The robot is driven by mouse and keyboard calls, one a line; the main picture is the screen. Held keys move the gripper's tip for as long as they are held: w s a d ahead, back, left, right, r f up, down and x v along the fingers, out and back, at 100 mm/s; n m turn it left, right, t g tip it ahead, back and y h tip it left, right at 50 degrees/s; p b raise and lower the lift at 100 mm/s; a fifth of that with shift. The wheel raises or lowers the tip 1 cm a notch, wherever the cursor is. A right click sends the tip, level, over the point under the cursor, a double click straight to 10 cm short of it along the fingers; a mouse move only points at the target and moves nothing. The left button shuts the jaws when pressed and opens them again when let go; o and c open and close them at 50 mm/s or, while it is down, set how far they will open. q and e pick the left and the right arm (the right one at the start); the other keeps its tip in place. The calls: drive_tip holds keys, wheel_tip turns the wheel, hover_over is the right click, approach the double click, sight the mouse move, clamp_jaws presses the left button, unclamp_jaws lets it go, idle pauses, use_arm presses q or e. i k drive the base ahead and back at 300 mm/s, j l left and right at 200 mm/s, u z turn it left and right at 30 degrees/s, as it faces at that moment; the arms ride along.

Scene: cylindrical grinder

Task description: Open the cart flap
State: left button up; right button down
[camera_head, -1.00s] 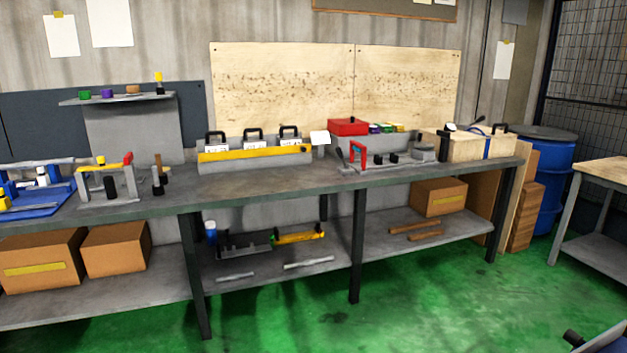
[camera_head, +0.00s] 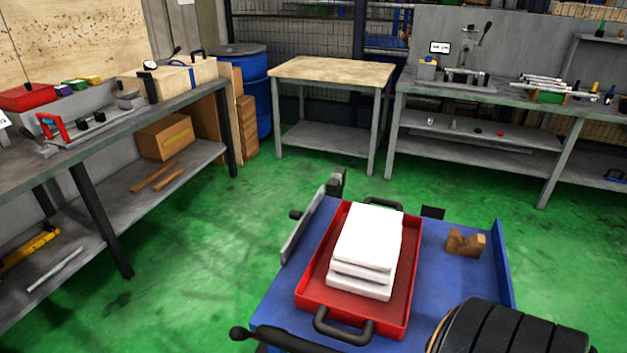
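The blue cart (camera_head: 452,285) stands at the lower middle of the head view, its near end cut off by the frame. A narrow upright grey panel (camera_head: 304,228), perhaps the flap, runs along its left edge, with a black knob (camera_head: 295,214) beside it. A raised blue panel (camera_head: 504,265) borders the right edge. I cannot tell for sure which is the flap. A red tray (camera_head: 405,312) on the cart holds a stack of white folded pieces (camera_head: 368,250). A brown notched block (camera_head: 465,243) sits right of the tray. Neither gripper is in view.
A black ridged cylinder (camera_head: 515,330) hides the cart's near right corner. A black bar with a knob (camera_head: 238,333) crosses its near end. Workbenches stand left (camera_head: 105,150) and back right (camera_head: 480,95), a wood-topped table (camera_head: 333,70) behind. Green floor (camera_head: 195,230) left of the cart is clear.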

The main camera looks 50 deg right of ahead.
sight(304, 218)
drive_tip(key=i+z, duration=0.1)
drive_tip(key=z, duration=0.35)
drive_tip(key=j+z, duration=0.15)
drive_tip(key=z, duration=0.35)
drive_tip(key=i+j+z, duration=0.1)
drive_tip(key=z, duration=0.35)
drive_tip(key=j+z, duration=0.1)
drive_tip(key=z, duration=0.4)
drive_tip(key=j+z, duration=0.3)
drive_tip(key=j, duration=0.35)
drive_tip(key=j+z, duration=0.25)
drive_tip(key=j, duration=0.4)
drive_tip(key=k+j+z, duration=0.3)
drive_tip(key=j, duration=0.35)
drive_tip(key=i, duration=0.1)
